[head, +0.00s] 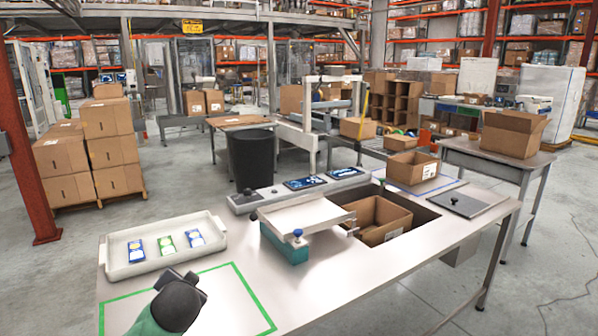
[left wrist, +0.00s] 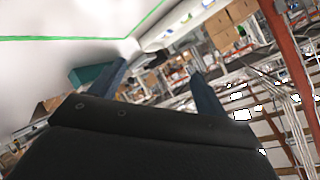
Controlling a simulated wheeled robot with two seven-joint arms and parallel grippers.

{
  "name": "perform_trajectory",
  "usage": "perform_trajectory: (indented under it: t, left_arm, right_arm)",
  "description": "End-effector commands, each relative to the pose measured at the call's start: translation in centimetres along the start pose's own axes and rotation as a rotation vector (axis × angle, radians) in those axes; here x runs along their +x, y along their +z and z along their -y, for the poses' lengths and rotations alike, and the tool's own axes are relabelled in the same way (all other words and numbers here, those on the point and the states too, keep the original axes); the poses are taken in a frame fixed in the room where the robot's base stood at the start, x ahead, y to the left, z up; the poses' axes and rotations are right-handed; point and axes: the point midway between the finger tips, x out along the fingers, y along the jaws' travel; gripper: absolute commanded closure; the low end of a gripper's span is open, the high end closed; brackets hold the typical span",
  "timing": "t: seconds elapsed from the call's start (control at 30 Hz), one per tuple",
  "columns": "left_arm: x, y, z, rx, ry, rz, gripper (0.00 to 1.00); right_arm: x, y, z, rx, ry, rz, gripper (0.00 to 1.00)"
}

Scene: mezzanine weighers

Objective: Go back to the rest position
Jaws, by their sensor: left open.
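My left gripper (head: 183,290) is at the bottom left of the head view, over the green-outlined area of the white table (head: 345,285). The left wrist view shows its two dark fingers (left wrist: 160,70) spread apart. I see nothing held between them. The wrist view is tilted, with the table's green line at upper left and the warehouse beyond. My right gripper is in neither view.
A white tray (head: 117,270) with several blue and green cards lies behind the gripper. A weigher with a pale top plate (head: 303,217) stands mid-table, beside an open carton (head: 386,235) set in a recess. The green-outlined area (head: 235,285) looks bare.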

Motion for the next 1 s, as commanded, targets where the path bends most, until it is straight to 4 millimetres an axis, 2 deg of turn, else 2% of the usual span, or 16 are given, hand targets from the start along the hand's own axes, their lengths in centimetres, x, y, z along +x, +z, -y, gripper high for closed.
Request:
perform_trajectory:
  t: [0.03, 0.1, 0.3, 0.57, 0.87, 1.0]
  left_arm:
    - [-0.4, 1.6, -2.2, -0.020, 0.059, 0.038, 0.24]
    - [-1.2, 3.5, -4.9, -0.044, 0.135, 0.083, 0.24]
    - [-3.6, 8.3, -11.5, -0.117, 0.316, 0.172, 0.24]
    - [-7.0, 14.3, -18.4, -0.216, 0.474, 0.275, 0.24]
    - [-11.5, 22.2, -25.3, -0.311, 0.589, 0.443, 0.24]
    - [-14.2, 26.0, -28.6, -0.344, 0.640, 0.531, 0.24]
  right_arm:
    - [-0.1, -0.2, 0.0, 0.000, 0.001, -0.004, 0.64]
    - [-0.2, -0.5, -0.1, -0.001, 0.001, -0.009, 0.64]
    - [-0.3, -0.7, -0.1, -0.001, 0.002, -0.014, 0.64]
    - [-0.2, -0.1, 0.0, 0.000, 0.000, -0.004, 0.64]
    - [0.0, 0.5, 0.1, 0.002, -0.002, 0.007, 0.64]
    - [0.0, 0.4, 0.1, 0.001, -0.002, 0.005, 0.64]
